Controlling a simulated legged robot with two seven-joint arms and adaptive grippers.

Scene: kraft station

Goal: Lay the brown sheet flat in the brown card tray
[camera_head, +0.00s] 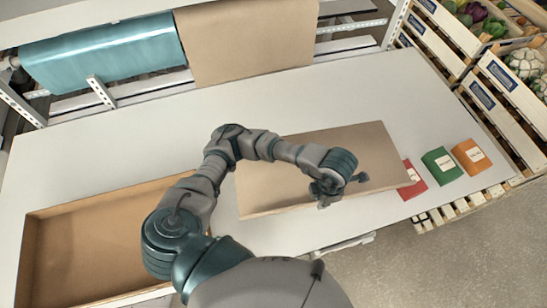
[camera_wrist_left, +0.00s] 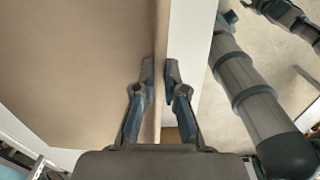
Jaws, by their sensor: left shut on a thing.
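The brown sheet (camera_head: 290,160) is a stiff, flat rectangle over the middle of the white table, to the right of the tray. My left gripper (camera_head: 335,190) is at its near edge, right of the middle. In the left wrist view, the fingers (camera_wrist_left: 160,78) are shut on the edge of the sheet (camera_wrist_left: 80,60), one finger on each side. I cannot tell whether the sheet touches the table. The brown card tray (camera_head: 33,245) lies open and empty at the left. My left arm hides its right end.
Red (camera_head: 413,180), green (camera_head: 441,165) and orange (camera_head: 470,156) packets lie by the table's right end. Vegetable crates (camera_head: 480,40) stand beyond. A teal roll (camera_head: 105,55) and a hanging brown sheet (camera_head: 250,40) are at the back. The white table (camera_head: 120,150) is bare behind the tray.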

